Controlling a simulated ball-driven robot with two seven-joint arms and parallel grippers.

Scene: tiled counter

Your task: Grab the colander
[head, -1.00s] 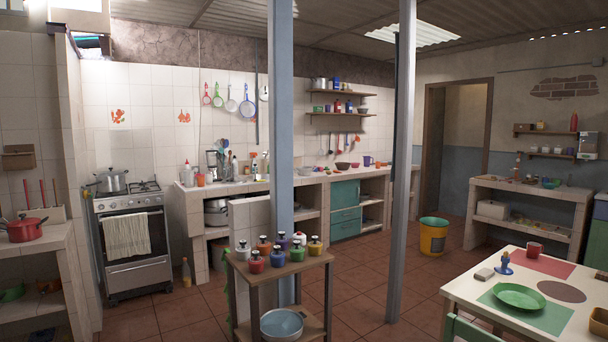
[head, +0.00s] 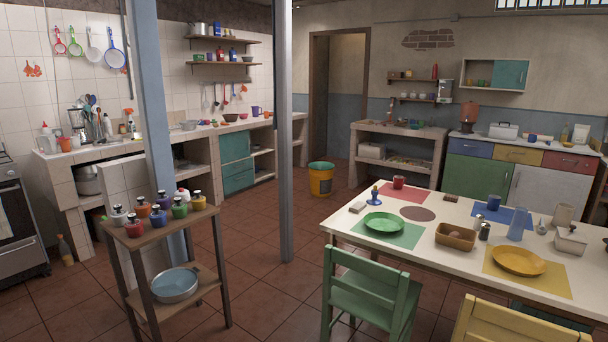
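I cannot pick out a colander for certain. A small grey metallic bowl-like item (head: 190,125) stands on the tiled counter (head: 215,130) at the back left; it is too small to tell if it has holes. Several round, long-handled utensils, like strainers or pans, hang on the tiled wall, among them a red one (head: 59,46) and a blue-rimmed one (head: 115,58). A wide round metal basin (head: 174,285), bluish inside, sits on the lower shelf of the small wooden stand. Neither of my grippers is in view.
The wooden stand (head: 164,228) holds several coloured jars. A blue post (head: 150,90) and a grey post (head: 286,150) rise mid-room. A white table (head: 345,226) and green chair (head: 370,287) fill the right front. Tiled floor is open between the posts and the bucket (head: 320,180).

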